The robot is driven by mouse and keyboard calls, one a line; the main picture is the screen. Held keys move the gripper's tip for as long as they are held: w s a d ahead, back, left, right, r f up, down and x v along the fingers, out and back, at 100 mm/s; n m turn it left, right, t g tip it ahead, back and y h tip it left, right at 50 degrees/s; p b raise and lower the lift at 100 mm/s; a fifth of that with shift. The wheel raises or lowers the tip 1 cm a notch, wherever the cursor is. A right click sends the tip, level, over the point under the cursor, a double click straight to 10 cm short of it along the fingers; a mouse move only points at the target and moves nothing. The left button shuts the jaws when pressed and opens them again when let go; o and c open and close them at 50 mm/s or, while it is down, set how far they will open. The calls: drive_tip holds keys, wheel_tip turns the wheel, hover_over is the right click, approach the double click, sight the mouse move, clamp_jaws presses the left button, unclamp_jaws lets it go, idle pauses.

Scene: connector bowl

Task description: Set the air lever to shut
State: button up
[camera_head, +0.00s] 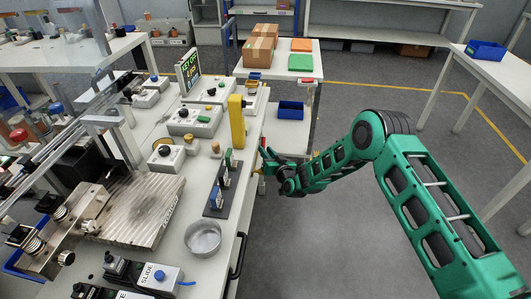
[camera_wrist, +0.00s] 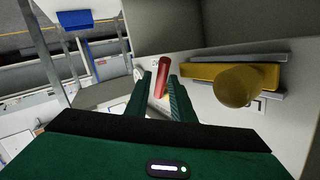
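A red lever handle (camera_wrist: 162,70), which looks like the air lever, stands between the fingertips of my gripper (camera_wrist: 161,88) in the wrist view. The fingers are apart, one on each side of it. A narrow gap shows on its left, and its right side looks very close to the other finger. I cannot tell if they touch. In the head view my gripper (camera_head: 267,162) is at the right edge of the white bench, and a small red part (camera_head: 263,143) shows there. The lever's base and markings are mostly hidden.
A yellow bar with a round knob (camera_wrist: 235,85) is right of the lever in the wrist view. A yellow post (camera_head: 237,121) stands on the bench (camera_head: 178,215) in the head view. A metal bowl (camera_head: 203,237) is nearer. The floor to the right is clear.

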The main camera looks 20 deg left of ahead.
drive_tip(key=v, duration=1)
drive_tip(key=shift+s+d, duration=0.25)
